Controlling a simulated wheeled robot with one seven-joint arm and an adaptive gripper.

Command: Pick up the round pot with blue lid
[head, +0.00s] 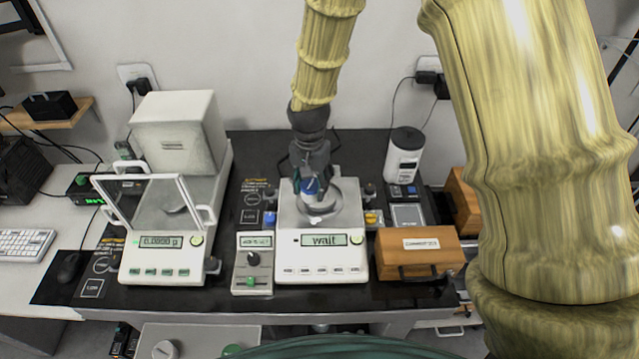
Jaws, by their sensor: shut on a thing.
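The round pot with blue lid (311,188) is at the round weighing pan (336,209) of the right-hand balance, whose display reads "wait". My gripper (309,178) reaches down from above and is shut on the pot. The fingers cover the pot's upper part, and the blue lid shows between and below them. I cannot tell whether the pot touches the pan or hangs just above it.
A second balance (160,255) with an open glass door stands left. A small control box (253,265) is beside the right balance. A wooden box (418,250) and white canister (404,155) stand right. Bare black tabletop (255,150) shows behind.

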